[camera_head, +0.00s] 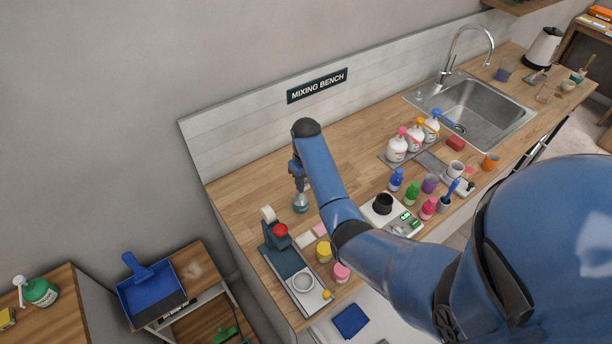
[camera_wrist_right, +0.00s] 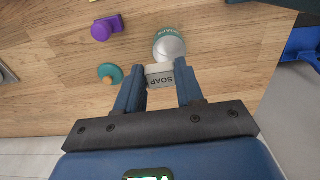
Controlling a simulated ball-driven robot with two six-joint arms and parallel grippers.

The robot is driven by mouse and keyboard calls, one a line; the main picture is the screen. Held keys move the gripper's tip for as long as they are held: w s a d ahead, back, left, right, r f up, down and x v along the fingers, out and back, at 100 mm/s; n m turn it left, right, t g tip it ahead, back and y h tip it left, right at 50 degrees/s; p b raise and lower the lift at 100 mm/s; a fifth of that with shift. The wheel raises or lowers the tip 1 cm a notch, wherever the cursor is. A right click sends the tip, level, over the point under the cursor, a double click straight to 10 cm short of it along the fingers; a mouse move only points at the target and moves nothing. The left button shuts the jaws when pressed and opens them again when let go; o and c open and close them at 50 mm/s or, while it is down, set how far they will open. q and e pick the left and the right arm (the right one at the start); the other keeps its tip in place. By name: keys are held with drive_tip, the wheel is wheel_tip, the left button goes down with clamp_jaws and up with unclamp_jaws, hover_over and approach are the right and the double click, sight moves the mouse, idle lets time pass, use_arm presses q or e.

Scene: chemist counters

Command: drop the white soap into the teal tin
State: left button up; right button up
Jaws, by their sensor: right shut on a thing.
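My right gripper (camera_wrist_right: 160,84) is shut on the white soap (camera_wrist_right: 160,76), a small pale block marked SOAP, in the right wrist view. The teal tin (camera_wrist_right: 169,47) is round, with a pale grey top face and lettering on its teal side. It shows just beyond the soap; I cannot tell how high the soap is above it. In the head view the tin (camera_head: 300,204) stands on the wooden bench, just below my right gripper (camera_head: 298,180). The soap is not clear there. My left gripper is not in view.
A green-grey press with a red knob (camera_head: 281,230) stands close by on the bench. A yellow jar (camera_head: 323,251) and pink jar (camera_head: 341,272) are nearer the front. A purple object (camera_wrist_right: 106,28) and teal disc (camera_wrist_right: 110,75) lie left of the tin in the wrist view.

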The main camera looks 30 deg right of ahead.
drive_tip(key=shift+w+d+f, duration=0.2)
drive_tip(key=shift+f, duration=0.2)
drive_tip(key=shift+w+d+f, duration=0.15)
drive_tip(key=shift+d+f, duration=0.05)
drive_tip(key=shift+f, duration=0.15)
drive_tip(key=shift+s+a+r, duration=0.1)
drive_tip(key=o, duration=0.9)
drive_tip(key=shift+s+a+r, duration=0.1)
drive_tip(key=shift+a+r, duration=0.05)
drive_tip(key=shift+a, duration=0.05)
drive_tip(key=shift+o, duration=1.1)
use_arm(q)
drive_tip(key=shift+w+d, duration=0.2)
use_arm(e)
drive_tip(key=shift+o, duration=0.3)
drive_tip(key=shift+d, duration=0.1)
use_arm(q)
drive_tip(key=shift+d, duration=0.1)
use_arm(e)
drive_tip(key=shift+d, duration=0.1)
